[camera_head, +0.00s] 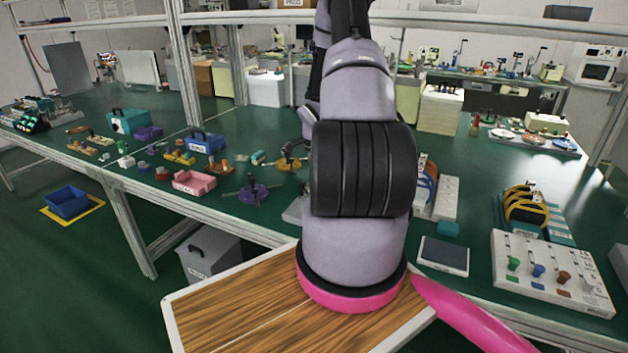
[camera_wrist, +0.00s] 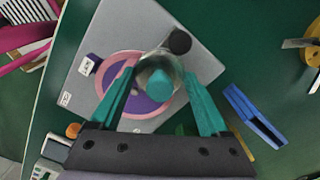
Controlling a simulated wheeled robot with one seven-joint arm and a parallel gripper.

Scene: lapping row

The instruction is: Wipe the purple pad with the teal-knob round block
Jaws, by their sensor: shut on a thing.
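In the wrist view my gripper (camera_wrist: 162,88) has teal fingers shut on the teal-knob round block (camera_wrist: 160,84), seen from above with its knob between the fingers. The block overlaps the purple pad (camera_wrist: 137,104), a round pad with a pink rim on a grey plate (camera_wrist: 124,32). I cannot tell whether the block touches the pad. The block and fingers hide part of the pad. In the head view my arm hides the gripper, block and pad; only an edge of the grey plate (camera_head: 294,212) shows.
A black knob (camera_wrist: 180,41) stands on the plate beside the block. A blue part (camera_wrist: 254,115) lies to the right on the green bench. In the head view a pink tray (camera_head: 194,182) and a purple piece (camera_head: 253,192) lie to the left, and a switch panel (camera_head: 548,272) right.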

